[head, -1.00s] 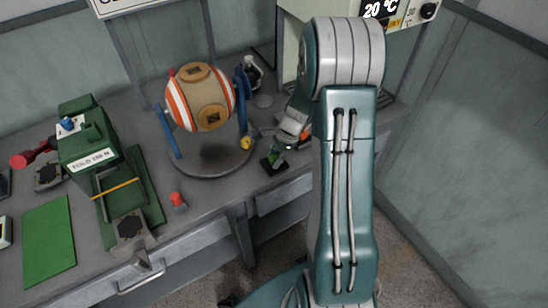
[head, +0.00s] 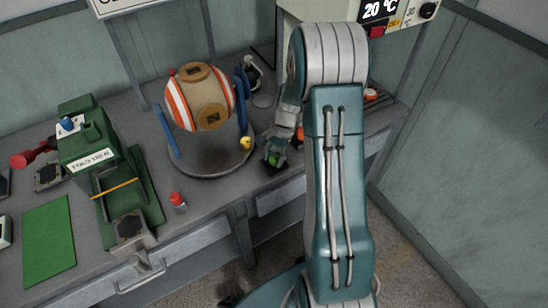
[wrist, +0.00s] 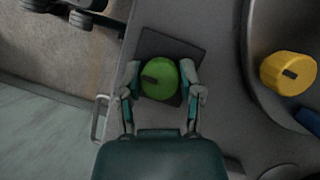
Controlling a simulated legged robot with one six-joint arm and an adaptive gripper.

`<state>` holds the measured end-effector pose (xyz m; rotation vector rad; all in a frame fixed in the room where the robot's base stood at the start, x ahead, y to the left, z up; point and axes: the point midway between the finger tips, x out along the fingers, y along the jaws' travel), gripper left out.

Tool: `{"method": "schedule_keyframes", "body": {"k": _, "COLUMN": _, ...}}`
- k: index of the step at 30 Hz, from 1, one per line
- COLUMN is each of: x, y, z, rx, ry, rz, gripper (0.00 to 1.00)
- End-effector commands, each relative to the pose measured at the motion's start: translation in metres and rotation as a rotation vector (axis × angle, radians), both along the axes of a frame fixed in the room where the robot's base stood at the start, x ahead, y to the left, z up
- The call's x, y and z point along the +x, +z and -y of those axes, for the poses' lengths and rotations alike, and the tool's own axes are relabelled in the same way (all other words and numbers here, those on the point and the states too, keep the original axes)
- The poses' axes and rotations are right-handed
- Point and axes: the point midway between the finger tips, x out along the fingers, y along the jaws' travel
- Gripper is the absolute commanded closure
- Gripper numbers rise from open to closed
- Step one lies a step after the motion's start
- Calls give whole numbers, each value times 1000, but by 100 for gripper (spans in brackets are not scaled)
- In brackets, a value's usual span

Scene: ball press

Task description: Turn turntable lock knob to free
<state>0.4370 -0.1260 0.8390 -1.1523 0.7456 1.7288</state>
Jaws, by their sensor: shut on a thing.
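A round green knob (wrist: 158,79) sits on a dark square plate (wrist: 172,43) on the bench, beside the turntable. Its dark mark points left in the wrist view. My gripper (wrist: 160,70) is shut on the green knob, one finger on either side. In the head view the knob (head: 273,159) shows partly under my gripper (head: 276,151). The grey round turntable (head: 210,166) carries a striped orange, white and tan ball (head: 200,96) between blue supports. A yellow knob (wrist: 288,73) with a dark mark is at the turntable's edge; the head view shows it too (head: 246,142).
A green press (head: 90,150) stands at the left, with a green mat (head: 48,240) in front. A small red-topped part (head: 177,200) stands near the bench's front edge. A drawer handle (wrist: 101,118) lies close to my left finger in the wrist view.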

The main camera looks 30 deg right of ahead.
Motion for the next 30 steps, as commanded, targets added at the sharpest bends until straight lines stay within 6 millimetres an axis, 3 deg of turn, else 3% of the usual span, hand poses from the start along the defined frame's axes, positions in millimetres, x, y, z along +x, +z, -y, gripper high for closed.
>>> {"method": "schedule_keyframes", "body": {"k": 11, "x": 2, "y": 0, "z": 1, "rx": -4, "ry": 1, "rz": 7, "gripper": 100}}
{"method": "schedule_keyframes", "body": {"k": 12, "x": 2, "y": 0, "z": 1, "rx": -4, "ry": 1, "rz": 7, "gripper": 35}}
{"method": "schedule_keyframes", "body": {"k": 13, "x": 2, "y": 0, "z": 1, "rx": -3, "ry": 1, "rz": 7, "gripper": 22}}
{"method": "schedule_keyframes", "body": {"k": 14, "x": 2, "y": 0, "z": 1, "rx": -3, "ry": 1, "rz": 7, "gripper": 18}}
{"method": "schedule_keyframes", "body": {"k": 26, "x": 1, "y": 2, "z": 1, "rx": -2, "ry": 1, "rz": 4, "gripper": 18}}
{"method": "schedule_keyframes", "body": {"k": 30, "x": 4, "y": 16, "z": 7, "rx": -3, "ry": 1, "rz": 8, "gripper": 18}}
